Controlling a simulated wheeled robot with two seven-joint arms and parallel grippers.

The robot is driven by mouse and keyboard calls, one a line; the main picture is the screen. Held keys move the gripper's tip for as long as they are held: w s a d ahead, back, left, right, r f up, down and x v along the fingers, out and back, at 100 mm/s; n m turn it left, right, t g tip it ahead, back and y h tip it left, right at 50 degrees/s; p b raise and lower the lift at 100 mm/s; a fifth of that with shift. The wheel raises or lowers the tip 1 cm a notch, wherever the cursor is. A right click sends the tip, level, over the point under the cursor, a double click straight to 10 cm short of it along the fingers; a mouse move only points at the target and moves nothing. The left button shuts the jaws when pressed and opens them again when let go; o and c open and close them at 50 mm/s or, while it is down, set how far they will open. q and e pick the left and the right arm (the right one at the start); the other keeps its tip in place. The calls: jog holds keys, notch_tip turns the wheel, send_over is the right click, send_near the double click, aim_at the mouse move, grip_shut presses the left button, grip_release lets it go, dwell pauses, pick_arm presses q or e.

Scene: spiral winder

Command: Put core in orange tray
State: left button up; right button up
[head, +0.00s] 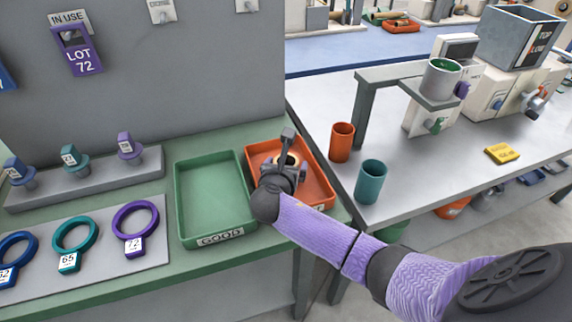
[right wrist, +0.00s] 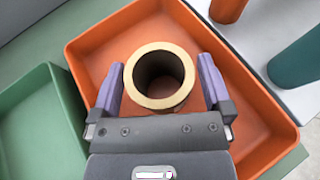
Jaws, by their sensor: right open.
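The core (right wrist: 183,94), a short tan tube with a pale rim, stands in the orange tray (right wrist: 95,45) in the right wrist view. In the head view the core (head: 289,158) shows partly, behind my gripper, inside the orange tray (head: 322,180). My right gripper (right wrist: 160,80) is open, its two purple fingers on either side of the core with a gap at each side. In the head view my right gripper (head: 285,168) is over the tray and hides part of it. My left gripper is in neither view.
A green tray (head: 212,190) marked GOOD stands left of the orange tray. Orange (head: 342,142) and teal (head: 371,181) cups stand on the grey table to the right. Rings (head: 135,228) and a peg rack (head: 90,180) are at the left.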

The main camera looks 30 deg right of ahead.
jog(key=p+v, duration=0.5)
jog(key=v, duration=0.6)
jog(key=shift+s+a+r, duration=0.1)
jog(key=shift+s+r, duration=0.05)
jog(key=shift+s, duration=0.1)
jog(key=shift+s+a, duration=0.15)
jog(key=shift+a, duration=0.05)
